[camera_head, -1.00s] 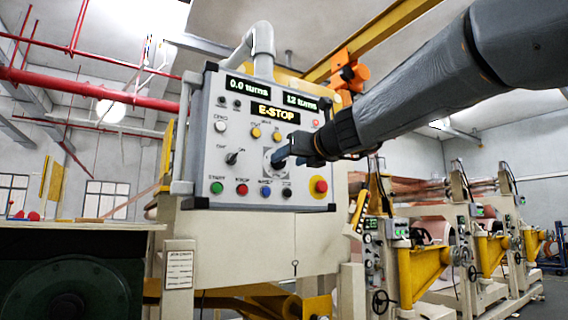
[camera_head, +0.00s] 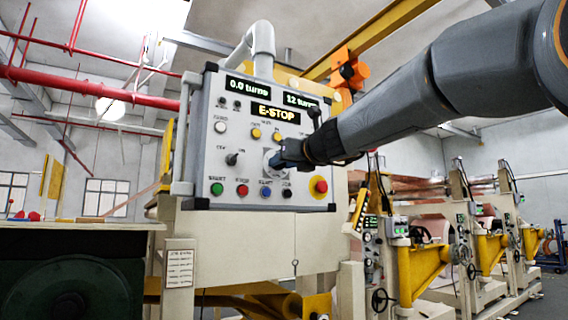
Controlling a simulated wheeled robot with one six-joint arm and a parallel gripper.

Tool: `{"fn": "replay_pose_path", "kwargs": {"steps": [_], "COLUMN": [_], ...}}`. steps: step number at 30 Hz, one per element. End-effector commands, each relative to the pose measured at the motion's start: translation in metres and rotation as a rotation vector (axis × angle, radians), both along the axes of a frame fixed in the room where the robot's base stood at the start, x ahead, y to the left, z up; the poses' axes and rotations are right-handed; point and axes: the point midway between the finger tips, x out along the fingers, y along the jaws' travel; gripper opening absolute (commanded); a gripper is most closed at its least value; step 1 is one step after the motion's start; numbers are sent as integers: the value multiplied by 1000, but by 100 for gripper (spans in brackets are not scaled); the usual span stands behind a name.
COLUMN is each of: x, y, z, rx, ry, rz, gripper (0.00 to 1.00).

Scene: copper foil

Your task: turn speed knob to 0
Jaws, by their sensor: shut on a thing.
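The control panel (camera_head: 215,135) stands upright left of centre, with displays reading "0.0", "12" and "E-STOP". The speed knob sits in the panel's lower middle on a pale round dial (camera_head: 267,161), and my gripper covers most of it. My gripper (camera_head: 277,156) reaches in from the right and is shut on the knob at the panel face. The knob's pointer and scale marks are hidden behind the fingers.
Below the dial are a green button (camera_head: 217,188), a red button (camera_head: 242,190) and a blue button (camera_head: 265,191). A red mushroom button on a yellow plate (camera_head: 319,187) is close at lower right. A black switch (camera_head: 232,159) is to the left.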

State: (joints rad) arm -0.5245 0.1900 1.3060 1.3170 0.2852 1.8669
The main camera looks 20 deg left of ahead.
Motion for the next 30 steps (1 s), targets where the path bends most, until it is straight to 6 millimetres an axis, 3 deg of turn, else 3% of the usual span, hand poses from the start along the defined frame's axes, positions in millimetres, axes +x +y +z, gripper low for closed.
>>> {"fn": "replay_pose_path", "kwargs": {"steps": [14, 30], "x": [1, 3], "y": [-1, -2], "z": [-2, -4], "rx": [-99, -418], "ry": [-117, -498], "rz": [0, 0], "gripper": [9, 9]}}
